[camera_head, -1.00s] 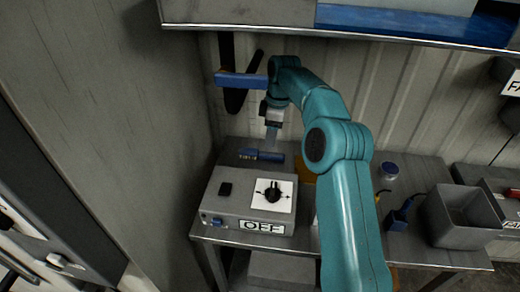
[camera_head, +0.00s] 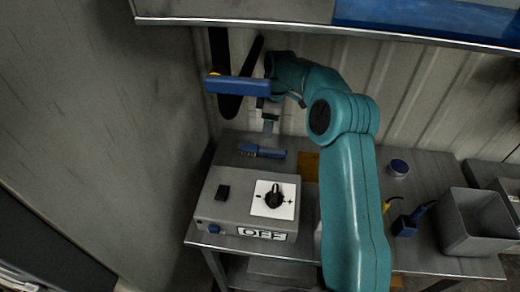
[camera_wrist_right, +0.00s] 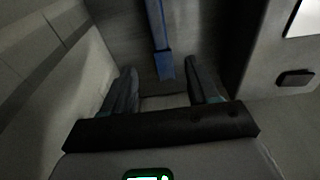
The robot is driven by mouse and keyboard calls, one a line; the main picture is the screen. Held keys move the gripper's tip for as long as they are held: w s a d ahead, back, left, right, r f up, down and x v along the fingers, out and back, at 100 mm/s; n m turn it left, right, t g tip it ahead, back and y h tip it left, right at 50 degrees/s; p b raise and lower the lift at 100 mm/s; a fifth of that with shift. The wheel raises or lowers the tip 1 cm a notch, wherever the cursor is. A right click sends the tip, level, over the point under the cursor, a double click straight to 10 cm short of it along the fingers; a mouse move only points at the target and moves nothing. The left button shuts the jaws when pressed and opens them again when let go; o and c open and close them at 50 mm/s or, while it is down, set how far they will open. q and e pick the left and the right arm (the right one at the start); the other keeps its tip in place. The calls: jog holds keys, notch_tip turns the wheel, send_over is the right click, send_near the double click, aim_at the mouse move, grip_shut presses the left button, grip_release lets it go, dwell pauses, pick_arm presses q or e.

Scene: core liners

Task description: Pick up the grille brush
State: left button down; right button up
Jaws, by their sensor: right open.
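The grille brush (camera_head: 268,153) has a blue handle and pale bristles at its left end. It lies on the grey bench behind the control box. My right gripper (camera_head: 269,134) points down just above and behind it in the head view. In the right wrist view, the blue handle (camera_wrist_right: 160,45) runs from the top edge to its end between my two spread fingers (camera_wrist_right: 163,82), apart from both. The gripper is open and empty. The bristles are not clear in the wrist view. My left gripper is not in view.
The grey control box (camera_head: 213,211) marked OFF stands in front of the brush. A blue bar (camera_head: 236,86) is beside my right wrist, before dark shapes at the wall.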

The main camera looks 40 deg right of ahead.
send_over(262, 149)
jog(key=s, duration=0.1)
jog(key=f, duration=0.5)
jog(key=shift+d+f, duration=0.25)
jog(key=shift+d, duration=0.1)
jog(key=shift+f+p, duration=0.25)
jog(key=shift+p, duration=0.05)
jog(key=f, duration=0.1)
jog(key=f+p, duration=0.1)
jog(key=f, duration=0.1)
jog(key=w+f, duration=0.1)
jog(key=f, duration=0.1)
jog(key=shift+a, duration=0.25)
jog(key=shift+s+r, duration=0.1)
jog(key=shift+c, duration=0.3)
grip_shut()
jog(key=shift+r, duration=0.1)
